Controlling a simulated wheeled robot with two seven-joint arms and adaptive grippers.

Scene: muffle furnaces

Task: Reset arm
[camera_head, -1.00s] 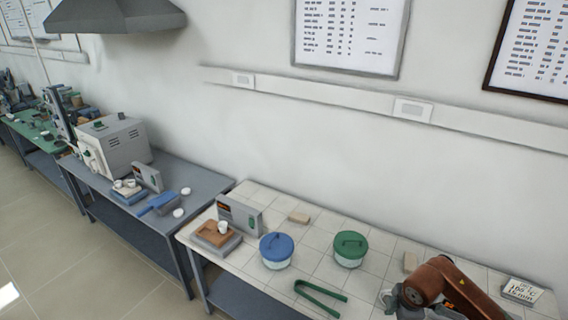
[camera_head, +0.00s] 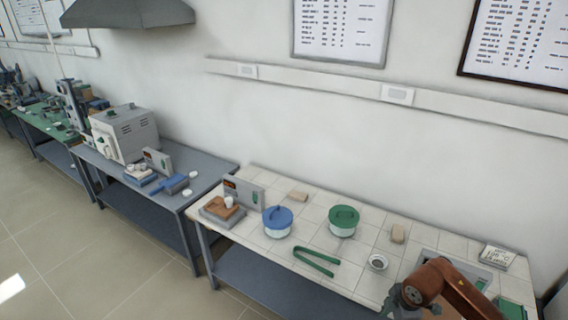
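A copper-brown arm (camera_head: 456,288) of mine reaches in from the bottom right corner, over the front right of the white tiled table. Its grey end, my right gripper (camera_head: 398,300), is partly cut by the bottom edge, and its fingers cannot be made out. I see nothing held in it. A small round dish (camera_head: 378,262) stands on the tiles just behind it, apart from it in the picture. My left gripper is not in view.
Green tongs (camera_head: 316,262), a blue-lidded pot (camera_head: 277,221) and a green-lidded pot (camera_head: 343,220) stand left of the arm. A grey tray (camera_head: 428,238) and a sign (camera_head: 497,256) lie behind it. A furnace (camera_head: 125,133) stands on the grey table.

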